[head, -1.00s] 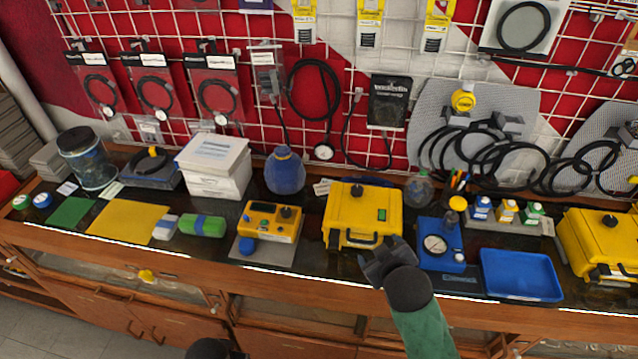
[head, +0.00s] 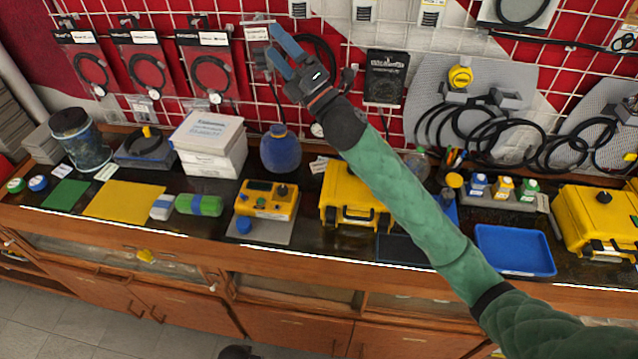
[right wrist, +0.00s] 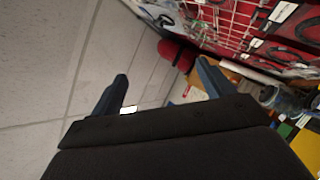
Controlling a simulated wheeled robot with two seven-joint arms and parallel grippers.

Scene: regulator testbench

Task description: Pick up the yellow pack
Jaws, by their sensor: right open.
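A small yellow pack (head: 503,187) stands between a blue pack (head: 478,185) and a green pack (head: 527,191) in a grey holder at the right of the counter. My right gripper (head: 271,41) is raised in front of the wall grid, far up and left of the yellow pack. Its two blue fingers are spread with nothing between them. The right wrist view also shows the open fingers (right wrist: 163,72), with floor and part of the counter beyond. The yellow pack is not seen there. My left gripper is not in view.
My right arm crosses over a yellow case (head: 350,195) and hides part of the blue gauge unit. A blue tray (head: 514,249) lies in front of the holder. Another yellow case (head: 598,225) stands to its right. Cables and packaged goods hang on the wall grid.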

